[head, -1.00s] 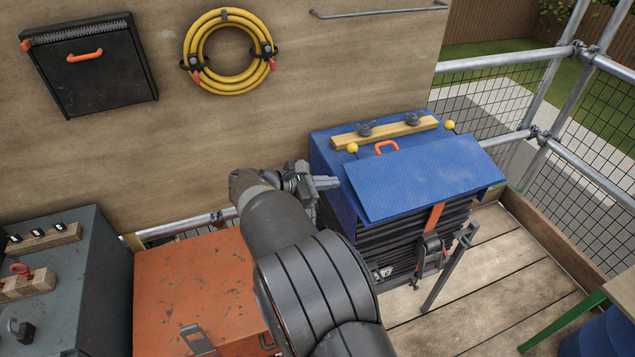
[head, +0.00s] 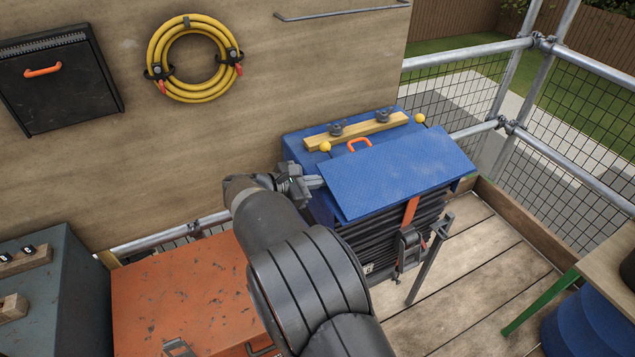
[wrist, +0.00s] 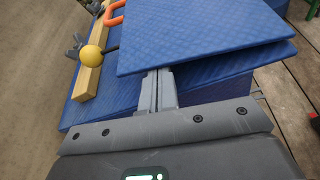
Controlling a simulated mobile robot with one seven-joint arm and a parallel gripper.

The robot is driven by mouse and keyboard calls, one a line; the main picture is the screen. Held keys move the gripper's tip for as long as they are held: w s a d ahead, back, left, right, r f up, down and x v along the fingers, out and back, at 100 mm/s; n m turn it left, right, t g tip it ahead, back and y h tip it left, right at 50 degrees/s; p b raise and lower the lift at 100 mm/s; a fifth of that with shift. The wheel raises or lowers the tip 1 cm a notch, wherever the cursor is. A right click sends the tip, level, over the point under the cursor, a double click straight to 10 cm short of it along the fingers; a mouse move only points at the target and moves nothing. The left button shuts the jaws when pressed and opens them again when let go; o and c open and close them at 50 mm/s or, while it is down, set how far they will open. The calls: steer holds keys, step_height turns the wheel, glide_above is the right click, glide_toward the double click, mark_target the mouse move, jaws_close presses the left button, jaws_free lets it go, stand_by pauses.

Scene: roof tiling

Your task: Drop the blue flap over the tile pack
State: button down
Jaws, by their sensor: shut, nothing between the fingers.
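The blue flap (head: 400,175) is a flat textured sheet, hinged side toward the wooden batten, sloping out over the front of the tile pack. The tile pack (head: 375,237) shows as dark stacked layers below it. My gripper (head: 318,182) is shut and empty at the flap's left edge. In the wrist view the closed fingers (wrist: 158,88) reach to the near edge of the flap (wrist: 200,35), their tips hidden beneath it. A second blue layer (wrist: 235,70) lies under it. I cannot tell whether the fingers touch the flap.
An orange strap (head: 411,212) hangs in front. An orange chest (head: 185,290) stands left. Scaffold rails and mesh (head: 560,110) close the right side.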

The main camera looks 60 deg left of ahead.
steer(key=shift+d+r+m+y, duration=0.25)
steer(key=shift+r+m, duration=0.25)
steer(key=shift+r, duration=0.25)
steer(key=d+r+m+t+y, duration=0.3)
steer(key=d+r+m+y, duration=0.1)
steer(key=d+r+m, duration=0.75)
steer(key=d+f+m+t, duration=0.2)
steer(key=d+f+m, duration=0.3)
steer(key=d, duration=0.4)
steer(key=d+f+m, duration=0.1)
steer(key=d+f, duration=0.5)
steer(key=f, duration=0.6)
steer(key=a+f+m+t+h, duration=0.2)
steer(key=a+f+m+h, duration=0.5)
steer(key=m, duration=1.2)
steer(key=shift+a+f+t, duration=0.3)
steer(key=shift+a+f, duration=1.8)
steer(key=shift+f, duration=0.3)
